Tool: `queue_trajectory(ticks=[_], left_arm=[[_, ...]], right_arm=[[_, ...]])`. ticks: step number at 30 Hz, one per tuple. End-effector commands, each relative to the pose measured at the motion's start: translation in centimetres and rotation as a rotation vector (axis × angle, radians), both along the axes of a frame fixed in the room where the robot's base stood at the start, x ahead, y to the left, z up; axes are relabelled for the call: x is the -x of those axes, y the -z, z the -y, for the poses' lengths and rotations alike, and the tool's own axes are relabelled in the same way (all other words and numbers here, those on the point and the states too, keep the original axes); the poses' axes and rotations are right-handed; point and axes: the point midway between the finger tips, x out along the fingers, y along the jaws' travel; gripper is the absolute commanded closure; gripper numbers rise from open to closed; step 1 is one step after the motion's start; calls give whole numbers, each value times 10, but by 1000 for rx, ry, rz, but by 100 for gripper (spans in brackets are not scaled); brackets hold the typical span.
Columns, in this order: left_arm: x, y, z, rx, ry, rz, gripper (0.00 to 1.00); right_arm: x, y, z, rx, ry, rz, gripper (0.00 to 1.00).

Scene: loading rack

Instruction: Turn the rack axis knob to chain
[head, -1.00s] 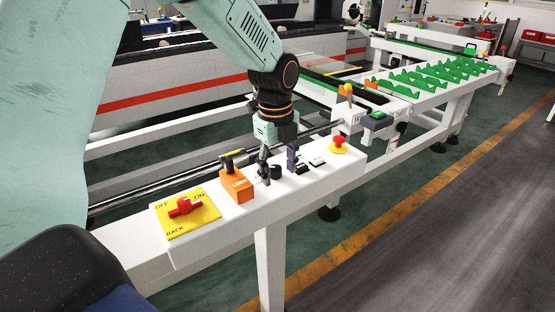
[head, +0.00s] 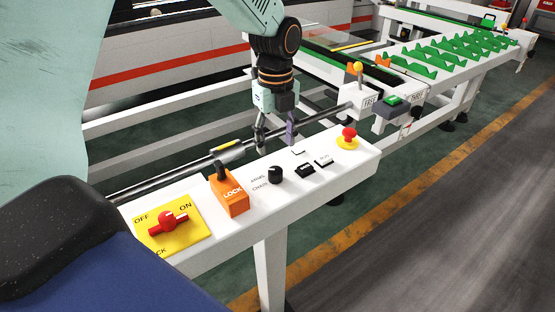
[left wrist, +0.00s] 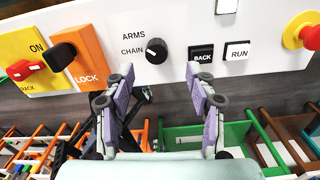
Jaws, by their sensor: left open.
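The rack axis knob (head: 275,174) is a round black knob on the white control panel, beside small lettering. The left wrist view shows the knob (left wrist: 157,51) between the ARMS and CHAIN labels on its left and the BACK button on its right. Its white mark lies on its left side, toward the CHAIN label. My left gripper (head: 274,143) is open and empty, above and behind the knob, apart from it. In the left wrist view, its fingers (left wrist: 161,85) are spread below the knob in the picture. My right gripper is not in view.
An orange LOCK block (head: 232,197) and a yellow plate with a red switch (head: 168,220) sit left of the knob. A long metal bar (head: 180,174) runs behind the panel.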

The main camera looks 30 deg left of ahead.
Motion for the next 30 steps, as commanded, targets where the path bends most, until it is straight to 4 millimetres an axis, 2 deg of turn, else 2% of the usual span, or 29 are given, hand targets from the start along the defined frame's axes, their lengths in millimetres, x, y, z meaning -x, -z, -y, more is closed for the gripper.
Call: queue_trajectory(ticks=[5, 12, 16, 21, 28, 30], left_arm=[[5, 17, 3, -1, 1, -5, 44], [7, 55, 5, -1, 2, -5, 44], [6, 70, 4, 0, 1, -4, 44], [4, 78, 4, 0, 1, -2, 44], [2, 78, 3, 0, 0, -1, 44], [1, 78, 2, 0, 0, -1, 49]], right_arm=[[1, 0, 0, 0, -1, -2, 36], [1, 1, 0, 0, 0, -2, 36], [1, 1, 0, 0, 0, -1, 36], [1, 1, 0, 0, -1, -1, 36], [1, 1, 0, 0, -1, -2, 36], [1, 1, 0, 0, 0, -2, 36]])
